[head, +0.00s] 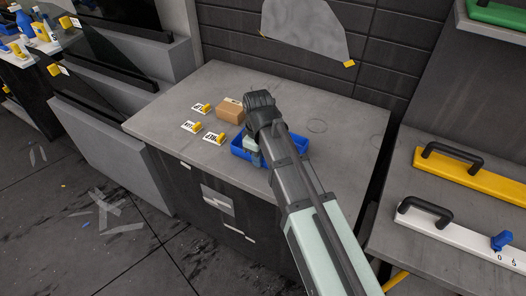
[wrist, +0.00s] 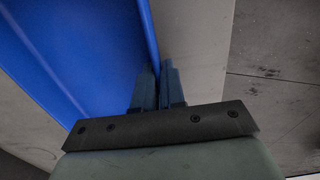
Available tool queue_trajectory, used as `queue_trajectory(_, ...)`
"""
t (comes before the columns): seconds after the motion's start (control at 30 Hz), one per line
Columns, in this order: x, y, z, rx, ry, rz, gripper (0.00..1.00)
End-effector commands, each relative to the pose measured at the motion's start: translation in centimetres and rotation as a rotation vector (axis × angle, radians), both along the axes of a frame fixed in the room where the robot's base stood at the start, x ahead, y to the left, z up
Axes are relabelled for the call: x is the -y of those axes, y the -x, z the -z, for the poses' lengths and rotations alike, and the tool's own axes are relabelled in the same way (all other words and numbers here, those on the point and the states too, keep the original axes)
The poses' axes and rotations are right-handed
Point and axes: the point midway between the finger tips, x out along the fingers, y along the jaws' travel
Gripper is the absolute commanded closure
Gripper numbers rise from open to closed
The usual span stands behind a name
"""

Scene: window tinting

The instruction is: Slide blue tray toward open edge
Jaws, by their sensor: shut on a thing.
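The blue tray (head: 240,151) lies on the grey worktop, partly hidden behind my arm in the head view. A pale item shows inside it, left of the arm. In the wrist view the tray (wrist: 70,45) fills the upper left, with its wall edge running down to my fingers. My gripper (wrist: 158,88) is shut on the tray's wall, the two fingers close together around it.
The grey worktop (head: 346,115) has free room to the right of the tray. A brown box (head: 230,111) stands just behind the tray. The worktop's front edge is close to the tray.

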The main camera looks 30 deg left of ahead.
Motion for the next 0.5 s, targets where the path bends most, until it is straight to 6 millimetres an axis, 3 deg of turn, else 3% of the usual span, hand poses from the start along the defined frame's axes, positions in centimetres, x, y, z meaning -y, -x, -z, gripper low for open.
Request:
queue_trajectory(0.2,0.1,1.8,0.0,-0.001,0.0,0.0,1.0)
queue_trajectory(0.5,0.0,2.7,0.0,-0.001,0.0,0.0,1.0)
